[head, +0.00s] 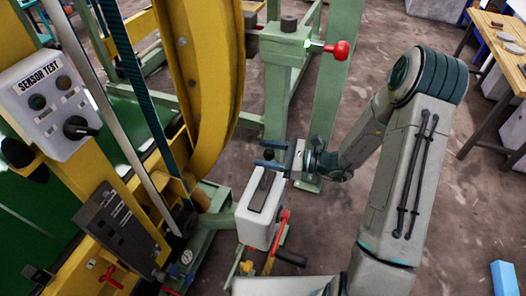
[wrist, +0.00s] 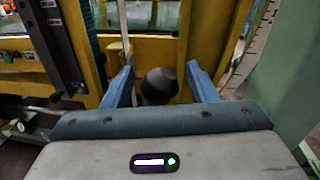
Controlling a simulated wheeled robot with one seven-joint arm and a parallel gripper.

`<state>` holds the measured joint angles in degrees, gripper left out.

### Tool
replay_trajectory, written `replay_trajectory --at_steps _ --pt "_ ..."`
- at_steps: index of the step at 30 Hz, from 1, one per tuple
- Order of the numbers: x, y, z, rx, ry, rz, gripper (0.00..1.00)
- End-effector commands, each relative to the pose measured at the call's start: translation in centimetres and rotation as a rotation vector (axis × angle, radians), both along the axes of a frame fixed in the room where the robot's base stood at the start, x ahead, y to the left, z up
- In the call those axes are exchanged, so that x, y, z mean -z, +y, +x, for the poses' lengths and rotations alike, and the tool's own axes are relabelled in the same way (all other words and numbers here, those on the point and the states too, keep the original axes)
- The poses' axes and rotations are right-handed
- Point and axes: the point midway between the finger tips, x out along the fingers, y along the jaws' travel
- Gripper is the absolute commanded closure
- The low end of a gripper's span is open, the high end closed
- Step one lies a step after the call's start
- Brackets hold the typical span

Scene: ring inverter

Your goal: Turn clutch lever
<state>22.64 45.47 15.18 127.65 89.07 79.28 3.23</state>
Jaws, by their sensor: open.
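A lever with a black ball knob (head: 268,155) stands up from the slotted top of a white box (head: 257,227); I take it for the clutch lever, though no label is readable. My gripper (head: 262,154) is at the knob's height with its two blue fingers open, one on each side of the knob. In the wrist view the dark knob (wrist: 160,84) sits between the spread fingers, with visible gaps on both sides. The fingers do not appear closed on it. The lever's stem is mostly hidden behind the knob and gripper in the wrist view.
A red-handled lever (head: 281,230) hangs on the box's right side. A red knob (head: 341,50) sticks out from a green post behind. The yellow ring (head: 200,90) and a sensor test panel (head: 50,105) stand left.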

Motion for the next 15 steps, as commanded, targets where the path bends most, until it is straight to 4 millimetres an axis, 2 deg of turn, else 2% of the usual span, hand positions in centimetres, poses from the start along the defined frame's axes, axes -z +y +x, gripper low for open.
replay_trajectory --at_steps 4,13,14,15 --pt "-0.03 1.15 0.21 -0.001 0.0 0.0 0.47" --pt "0.0 1.41 0.28 -0.001 0.0 0.0 0.47" --pt "0.0 1.4 0.28 -0.001 0.0 0.0 0.5" --pt "0.0 1.4 0.28 -0.001 0.0 0.0 0.61"
